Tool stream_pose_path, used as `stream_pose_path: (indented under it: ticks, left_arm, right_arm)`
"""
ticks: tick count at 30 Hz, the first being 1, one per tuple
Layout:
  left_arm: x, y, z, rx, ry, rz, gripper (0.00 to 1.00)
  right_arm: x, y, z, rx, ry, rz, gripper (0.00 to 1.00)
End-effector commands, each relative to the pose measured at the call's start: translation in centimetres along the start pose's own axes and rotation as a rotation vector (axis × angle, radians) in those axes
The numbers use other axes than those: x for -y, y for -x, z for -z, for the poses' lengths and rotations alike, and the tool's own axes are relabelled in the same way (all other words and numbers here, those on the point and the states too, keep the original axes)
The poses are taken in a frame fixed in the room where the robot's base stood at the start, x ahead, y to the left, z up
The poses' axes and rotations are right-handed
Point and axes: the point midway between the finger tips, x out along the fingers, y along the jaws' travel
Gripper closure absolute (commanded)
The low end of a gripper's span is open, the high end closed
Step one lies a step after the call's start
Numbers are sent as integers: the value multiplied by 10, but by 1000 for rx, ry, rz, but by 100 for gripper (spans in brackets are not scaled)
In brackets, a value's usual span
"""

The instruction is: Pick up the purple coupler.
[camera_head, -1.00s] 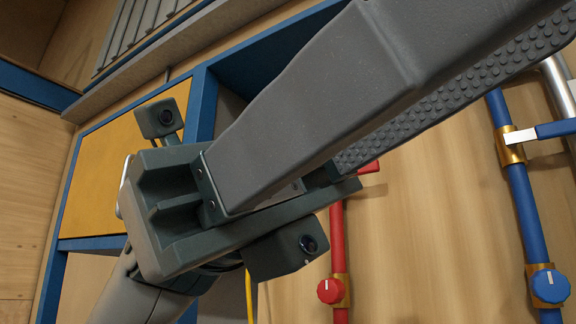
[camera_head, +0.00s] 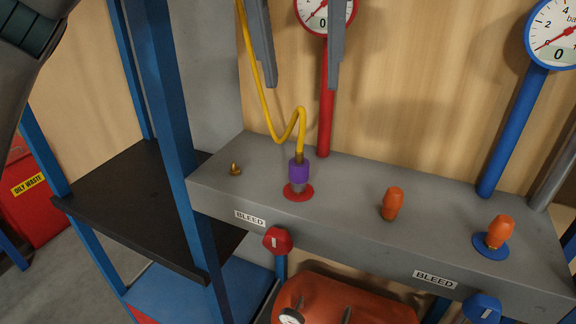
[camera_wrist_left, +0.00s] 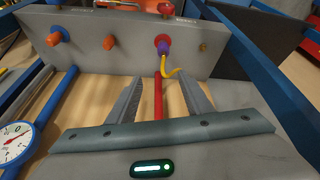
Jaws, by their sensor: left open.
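The purple coupler (camera_head: 299,173) stands upright on a red ring on the grey block, with a yellow hose rising from its top. It also shows in the left wrist view (camera_wrist_left: 162,47), beyond the fingertips. My left gripper (camera_head: 301,86) is open and empty, its two fingers pointing down from the top edge. It is above the coupler in the picture and apart from it. In the left wrist view the fingers (camera_wrist_left: 160,80) stand either side of the red pipe in the picture. My right gripper is not in view.
The grey block (camera_head: 345,190) also carries two orange couplers (camera_head: 392,204) (camera_head: 499,232), a small brass fitting (camera_head: 235,169), and red (camera_head: 278,240) and blue (camera_head: 483,308) bleed knobs. Red (camera_head: 326,110) and blue (camera_head: 512,135) pipes with gauges rise behind. A blue post (camera_head: 170,100) stands left.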

Motion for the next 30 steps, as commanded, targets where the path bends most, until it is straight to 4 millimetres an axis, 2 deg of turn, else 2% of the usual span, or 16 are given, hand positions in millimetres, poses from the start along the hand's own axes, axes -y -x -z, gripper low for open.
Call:
stream_pose_path:
  ticks: [3,13,17,23,26,30]
  left_arm:
    - [6,0,4,-14,-8,33,54]
    - [6,-1,4,-13,-8,33,54]
    - [6,-7,4,-12,-8,33,54]
    - [8,-32,4,-10,-8,33,54]
    - [8,-50,4,-9,-8,33,54]
    - [9,-76,4,-9,-8,32,54]
  right_arm:
    - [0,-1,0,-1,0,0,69]
    - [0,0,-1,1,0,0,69]
    - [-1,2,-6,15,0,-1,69]
    - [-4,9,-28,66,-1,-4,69]
    - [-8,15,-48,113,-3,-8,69]
    - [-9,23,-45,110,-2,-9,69]
